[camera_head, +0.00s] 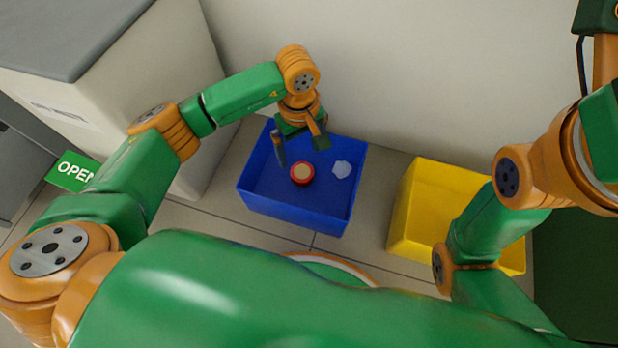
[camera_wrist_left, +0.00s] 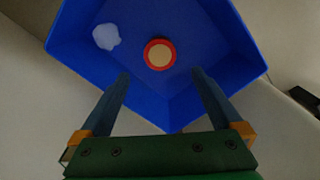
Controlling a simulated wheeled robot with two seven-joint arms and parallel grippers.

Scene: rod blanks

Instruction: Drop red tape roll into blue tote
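The blue tote (camera_head: 297,216) stands on the floor in the middle of the head view. The red tape roll (camera_head: 302,174), red with a tan centre, lies inside it. It also shows in the left wrist view (camera_wrist_left: 159,55), beyond the fingertips and apart from them. My left gripper (camera_head: 302,147) is over the tote with its fingers spread and nothing between them; the open fingers also show in the left wrist view (camera_wrist_left: 161,78). My right gripper is outside both views; only part of the right arm shows at the right.
A pale, whitish object (camera_head: 342,169) lies in the blue tote, right of the roll. A yellow tote (camera_head: 402,213) stands to the right, partly hidden by my right arm. A beige cabinet with a grey top (camera_head: 100,30) and a green OPEN sign (camera_head: 74,171) are at the left.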

